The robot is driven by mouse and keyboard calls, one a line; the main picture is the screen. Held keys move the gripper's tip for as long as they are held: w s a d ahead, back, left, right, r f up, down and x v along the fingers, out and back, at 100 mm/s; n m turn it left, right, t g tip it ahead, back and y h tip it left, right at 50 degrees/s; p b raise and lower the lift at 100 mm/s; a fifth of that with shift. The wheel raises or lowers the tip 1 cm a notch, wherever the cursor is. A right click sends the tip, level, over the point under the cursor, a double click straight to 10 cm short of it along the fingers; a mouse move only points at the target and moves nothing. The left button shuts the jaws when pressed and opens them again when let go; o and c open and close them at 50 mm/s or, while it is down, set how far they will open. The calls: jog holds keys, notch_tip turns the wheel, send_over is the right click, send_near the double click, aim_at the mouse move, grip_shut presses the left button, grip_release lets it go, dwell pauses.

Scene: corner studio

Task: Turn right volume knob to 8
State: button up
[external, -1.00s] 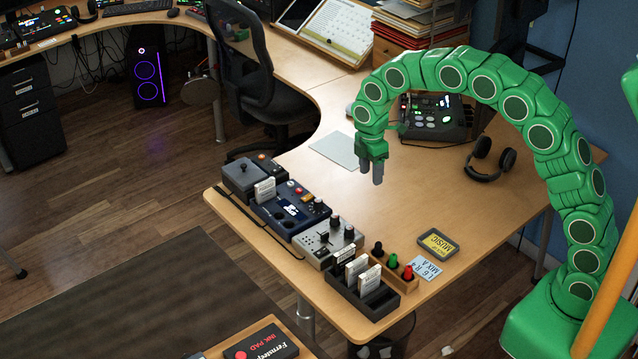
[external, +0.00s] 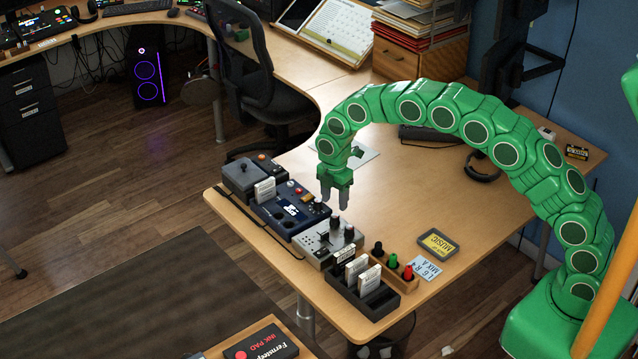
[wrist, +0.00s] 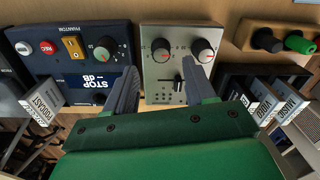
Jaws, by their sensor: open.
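The grey mixer (external: 312,243) stands in the row of devices along the near edge of the desk. My gripper (external: 334,202) is open and empty, pointing down above the mixer, apart from the knobs. In the wrist view its fingers (wrist: 160,70) frame part of the mixer, the right fingertip appearing just below the right knob.
A blue device (external: 283,212) adjoins the mixer's left side. A dark rack of upright cards (external: 362,290) and a wooden holder with black, green and red pegs (external: 400,268) stand to the right. A note card (external: 424,268) and a yellow-labelled cassette (external: 438,242) lie beyond.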

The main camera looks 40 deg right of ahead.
aim_at(335, 215)
notch_tip(335, 215, down, 6)
jog(key=shift+s+f, duration=0.1)
jog(key=shift+f, duration=0.05)
dwell(0.3)
grip_shut()
